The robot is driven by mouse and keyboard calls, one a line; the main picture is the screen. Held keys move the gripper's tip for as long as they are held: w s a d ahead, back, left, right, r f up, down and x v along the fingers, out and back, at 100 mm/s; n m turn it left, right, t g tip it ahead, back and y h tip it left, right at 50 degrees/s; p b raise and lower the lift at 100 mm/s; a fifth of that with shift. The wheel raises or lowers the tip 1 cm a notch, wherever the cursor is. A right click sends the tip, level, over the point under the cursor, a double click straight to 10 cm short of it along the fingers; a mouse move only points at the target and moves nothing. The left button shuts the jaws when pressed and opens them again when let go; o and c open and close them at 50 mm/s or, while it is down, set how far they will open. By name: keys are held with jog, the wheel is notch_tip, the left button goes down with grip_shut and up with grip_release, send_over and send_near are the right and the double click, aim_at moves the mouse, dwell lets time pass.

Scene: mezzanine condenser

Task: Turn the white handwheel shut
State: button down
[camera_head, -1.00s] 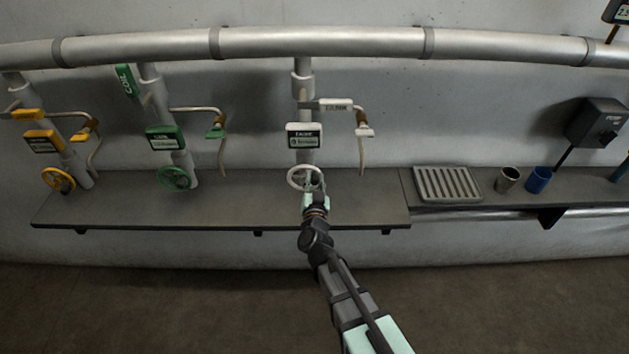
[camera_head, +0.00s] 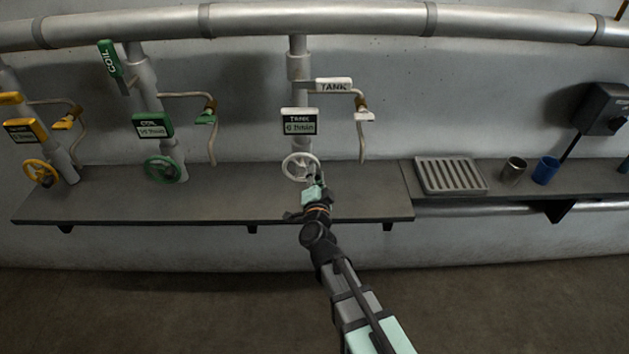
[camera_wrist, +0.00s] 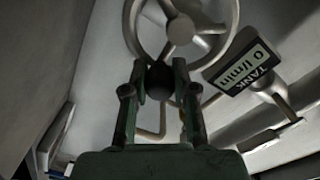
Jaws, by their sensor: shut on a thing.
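The white handwheel (camera_head: 299,167) stands on the front of the TANK pipe, in the middle of the head view. In the wrist view its hub, spokes and rim (camera_wrist: 181,29) fill the upper middle. My gripper (camera_head: 315,177) is at the lower right of the wheel in the head view.
A green COIL handwheel (camera_head: 162,168) and a yellow handwheel (camera_head: 41,173) stand to the left. A white TANK lever (camera_head: 333,85) is above right. A drain grid (camera_head: 450,175), a metal cup (camera_head: 513,170) and a blue cup (camera_head: 545,169) are on the right shelf.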

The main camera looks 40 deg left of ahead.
jog(key=shift+a+f+m+b, duration=0.1)
jog(key=shift+f+m+b, duration=0.3)
jog(key=shift+m+b, duration=0.5)
jog(key=shift+f+m+b, duration=0.4)
jog(key=shift+m+b, duration=0.15)
jog(key=shift+m, duration=0.55)
jog(key=c, duration=0.9)
grip_release()
jog(key=shift+s, duration=0.15)
jog(key=v, duration=0.7)
jog(key=shift+s, duration=0.1)
